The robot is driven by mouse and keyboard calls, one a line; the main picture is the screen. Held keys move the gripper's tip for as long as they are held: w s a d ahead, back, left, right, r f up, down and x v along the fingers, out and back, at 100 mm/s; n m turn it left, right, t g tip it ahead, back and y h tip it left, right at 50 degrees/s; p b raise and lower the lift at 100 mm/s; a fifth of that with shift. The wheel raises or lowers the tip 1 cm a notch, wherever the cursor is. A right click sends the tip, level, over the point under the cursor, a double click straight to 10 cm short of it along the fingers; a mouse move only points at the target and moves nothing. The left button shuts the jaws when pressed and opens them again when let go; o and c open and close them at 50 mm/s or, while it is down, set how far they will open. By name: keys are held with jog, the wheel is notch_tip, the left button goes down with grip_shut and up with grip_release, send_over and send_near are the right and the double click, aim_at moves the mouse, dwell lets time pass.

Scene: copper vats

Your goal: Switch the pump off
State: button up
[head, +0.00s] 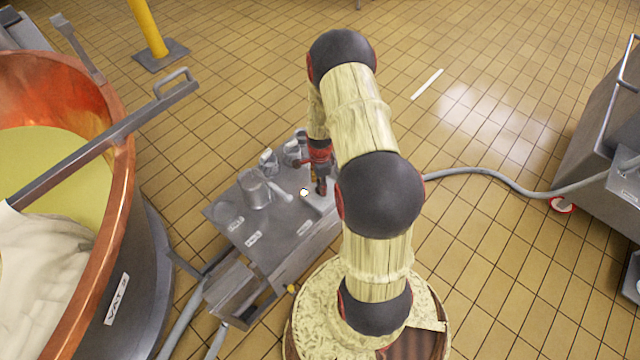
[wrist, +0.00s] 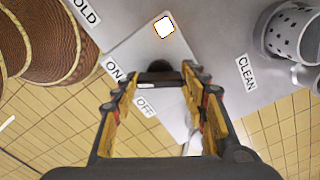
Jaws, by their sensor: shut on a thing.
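The pump switch (wrist: 160,70) is a dark knob with a bar, on the corner of a grey steel panel (wrist: 205,55) in the wrist view. An ON label (wrist: 115,70) and an OFF label (wrist: 145,107) lie beside it. My gripper (wrist: 160,82) is over the switch, with a finger on each side, shut on its bar. The fingers partly hide the switch, and I cannot tell which label it points to. A small square lamp (wrist: 164,27) on the panel glows white; it also shows in the head view (head: 304,192), beside my gripper (head: 321,188).
A CLEAN label (wrist: 246,73) and a perforated metal cup (wrist: 290,32) are on the steel top. A metal pot (head: 253,188) stands there too. A copper vat (head: 122,150) is at left. A grey hose (head: 490,178) runs right to a steel cart (head: 600,120). Tiled floor behind is mostly clear.

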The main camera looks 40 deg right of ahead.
jog(key=c, duration=0.3)
jog(key=shift+n, duration=0.4)
jog(key=shift+c, duration=0.2)
jog(key=n+p, duration=0.2)
jog(key=n, duration=0.1)
jog(key=shift+n, duration=0.4)
jog(key=n+p, duration=0.1)
jog(key=n, duration=0.2)
jog(key=shift+n+p, duration=0.55)
jog(key=shift+n, duration=1.55)
jog(key=o, duration=1.2)
jog(key=shift+c, duration=0.2)
